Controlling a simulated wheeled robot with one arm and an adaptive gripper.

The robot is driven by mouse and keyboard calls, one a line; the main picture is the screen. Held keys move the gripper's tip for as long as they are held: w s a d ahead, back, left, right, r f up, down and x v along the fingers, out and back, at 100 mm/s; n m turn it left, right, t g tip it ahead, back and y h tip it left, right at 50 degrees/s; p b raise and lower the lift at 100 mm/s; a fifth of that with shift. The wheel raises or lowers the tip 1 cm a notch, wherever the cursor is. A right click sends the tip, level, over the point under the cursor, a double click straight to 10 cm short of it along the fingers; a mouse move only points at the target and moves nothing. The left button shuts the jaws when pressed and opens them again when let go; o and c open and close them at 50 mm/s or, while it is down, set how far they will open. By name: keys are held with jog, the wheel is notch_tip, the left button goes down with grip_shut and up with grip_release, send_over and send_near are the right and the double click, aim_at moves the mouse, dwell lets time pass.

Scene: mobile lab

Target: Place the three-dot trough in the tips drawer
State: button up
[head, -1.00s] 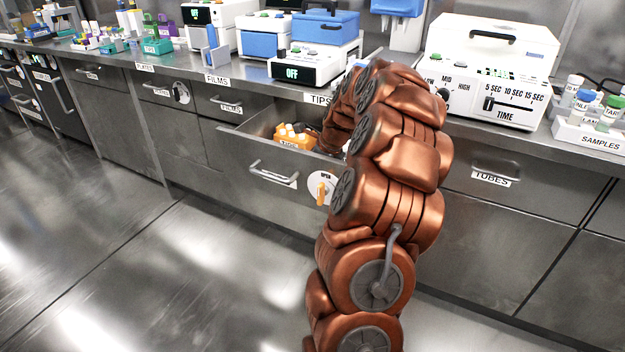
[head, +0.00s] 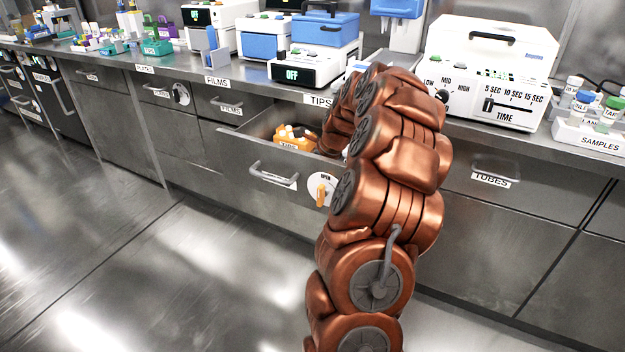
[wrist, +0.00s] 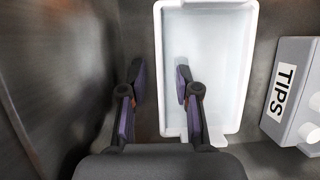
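A white trough (wrist: 231,60) lies at the top middle of the wrist view, between dark metal walls. No dots show on it. My gripper (wrist: 160,82) is open, with its two fingers apart. The left finger is outside the trough's left wall and the right finger overlaps the trough's inside. I cannot tell whether either finger touches it. The tips drawer (head: 247,139) is pulled open in the head view, below the TIPS label. My arm reaches down into it and hides its right part. The trough cannot be made out in the head view.
An orange TIPS box (head: 291,144) sits in the open drawer. In the wrist view a grey-white TIPS-labelled box (wrist: 284,92) stands right of the trough. The drawer front has a handle (head: 273,176) and an orange OPEN knob (head: 321,194). Equipment crowds the counter above.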

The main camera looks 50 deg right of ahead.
jog(key=shift+r, duration=0.1)
jog(key=p+v, duration=0.2)
jog(key=v, duration=1)
jog(key=shift+p, duration=0.3)
jog(key=shift+r, duration=0.15)
